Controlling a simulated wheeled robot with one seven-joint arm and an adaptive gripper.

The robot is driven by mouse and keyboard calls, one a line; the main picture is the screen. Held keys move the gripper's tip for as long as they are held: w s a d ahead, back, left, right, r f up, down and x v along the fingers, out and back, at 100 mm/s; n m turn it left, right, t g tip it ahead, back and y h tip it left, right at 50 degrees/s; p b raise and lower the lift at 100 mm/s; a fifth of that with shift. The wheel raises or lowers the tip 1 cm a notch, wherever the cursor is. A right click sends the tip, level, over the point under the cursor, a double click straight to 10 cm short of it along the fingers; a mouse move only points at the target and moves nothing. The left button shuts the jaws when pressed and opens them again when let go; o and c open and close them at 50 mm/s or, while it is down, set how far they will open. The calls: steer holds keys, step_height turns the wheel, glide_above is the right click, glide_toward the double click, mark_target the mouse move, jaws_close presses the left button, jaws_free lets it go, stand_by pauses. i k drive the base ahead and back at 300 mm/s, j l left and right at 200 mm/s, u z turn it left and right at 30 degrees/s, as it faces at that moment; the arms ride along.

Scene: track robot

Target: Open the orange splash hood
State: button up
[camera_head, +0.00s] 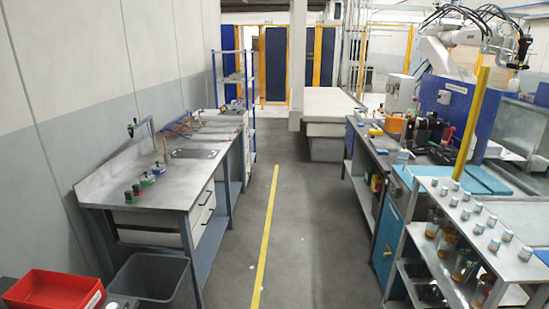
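An orange item (395,123), which looks like the orange splash hood, sits on the right workbench (372,143), towards its far part. It is small and distant in this view, so I cannot tell whether it is open or shut. Dark items stand just to its right and small yellow items lie to its left. My gripper is not in view.
A clear grey aisle with a yellow floor line (265,240) runs between the benches. The left bench (110,187) holds a sink and small items. A metal shelf (520,268) with jars stands front right. A red bin (50,290) and grey bin (150,277) are front left.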

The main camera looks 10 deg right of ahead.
mark_target(395, 124)
steer(key=i+z, duration=0.15)
steer(key=i, duration=0.9)
steer(key=i+j+z, duration=0.2)
steer(key=i, duration=0.85)
steer(key=i+l, duration=0.1)
steer(key=i, duration=2.05)
